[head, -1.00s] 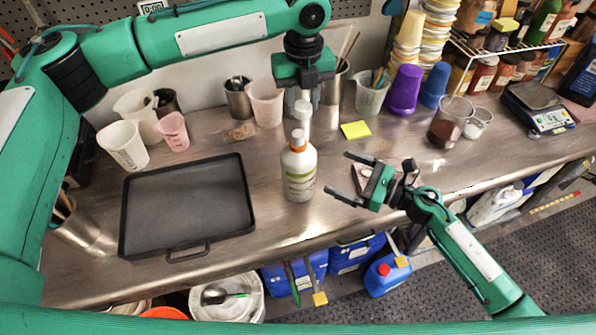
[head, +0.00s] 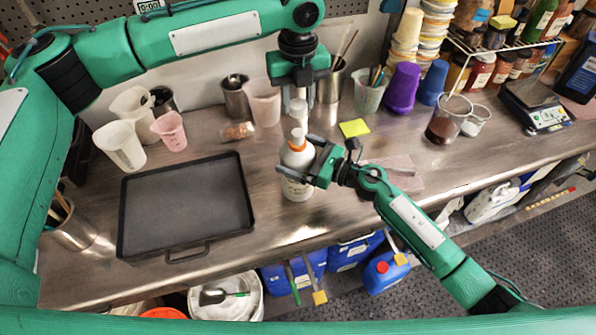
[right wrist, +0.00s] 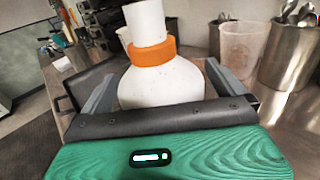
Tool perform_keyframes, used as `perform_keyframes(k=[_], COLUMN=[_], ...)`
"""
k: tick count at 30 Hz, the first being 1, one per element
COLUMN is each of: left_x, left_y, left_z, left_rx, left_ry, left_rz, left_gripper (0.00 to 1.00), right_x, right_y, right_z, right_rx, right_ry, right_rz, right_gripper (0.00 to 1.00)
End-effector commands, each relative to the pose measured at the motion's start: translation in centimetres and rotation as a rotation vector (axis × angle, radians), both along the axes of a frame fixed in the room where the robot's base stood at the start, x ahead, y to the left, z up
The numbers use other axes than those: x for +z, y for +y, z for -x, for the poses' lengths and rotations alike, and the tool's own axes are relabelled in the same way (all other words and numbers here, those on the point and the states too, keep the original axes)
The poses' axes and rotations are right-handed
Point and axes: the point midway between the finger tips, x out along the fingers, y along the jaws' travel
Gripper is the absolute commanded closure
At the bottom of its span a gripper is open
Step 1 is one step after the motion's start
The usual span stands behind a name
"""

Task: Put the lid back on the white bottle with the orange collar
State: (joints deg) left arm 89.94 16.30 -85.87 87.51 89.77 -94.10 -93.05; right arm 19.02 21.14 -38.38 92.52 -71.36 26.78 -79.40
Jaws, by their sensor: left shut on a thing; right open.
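The white bottle (head: 297,188) with the orange collar (head: 297,146) stands upright on the steel bench. In the right wrist view the bottle (right wrist: 165,84) and its collar (right wrist: 153,52) fill the middle. My left gripper (head: 299,93) is shut on the white lid (head: 298,108), held upright just above the bottle's top. Whether lid and bottle touch I cannot tell. My right gripper (head: 296,160) is open, its fingers on either side of the bottle's shoulder. In the right wrist view a gap shows beside the fingers of the right gripper (right wrist: 158,75).
A black tray (head: 185,208) lies left of the bottle. Beakers (head: 120,148) stand at the back left, metal cups and a plastic beaker (head: 263,103) behind. A yellow sponge (head: 354,128) lies right of the bottle. A purple cup (head: 402,90) and a scale (head: 540,118) are farther right.

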Motion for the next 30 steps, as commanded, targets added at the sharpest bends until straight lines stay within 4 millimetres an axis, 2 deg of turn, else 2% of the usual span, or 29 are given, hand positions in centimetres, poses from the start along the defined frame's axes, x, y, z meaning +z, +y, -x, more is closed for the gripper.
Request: perform_keyframes(k=[7,8,15,17,22,30], left_x=[0.0,0.0,0.0,0.0,-0.9,-4.6], left_y=[0.0,0.0,0.0,0.0,0.0,0.0], left_z=[0.0,0.0,0.0,0.0,0.0,0.0], left_rx=[0.0,0.0,0.0,0.0,0.0,0.0], left_ry=[0.0,0.0,0.0,0.0,0.002,-0.002], left_rz=[0.0,0.0,0.0,0.0,0.001,0.006], left_gripper=[0.87,0.87,0.87,0.87,0.87,0.87], right_x=[0.0,0.0,0.0,0.0,0.0,0.0], right_y=[0.1,0.0,0.0,0.0,0.0,0.0], right_z=[0.0,0.0,0.0,0.0,0.0,0.0], right_rx=[0.0,0.0,0.0,0.0,0.0,0.0], right_ry=[0.0,0.0,0.0,0.0,0.0,-0.001], right_rz=[0.0,0.0,0.0,0.0,0.0,0.0], right_gripper=[0.0,0.04,0.51,0.6,0.6,0.6])
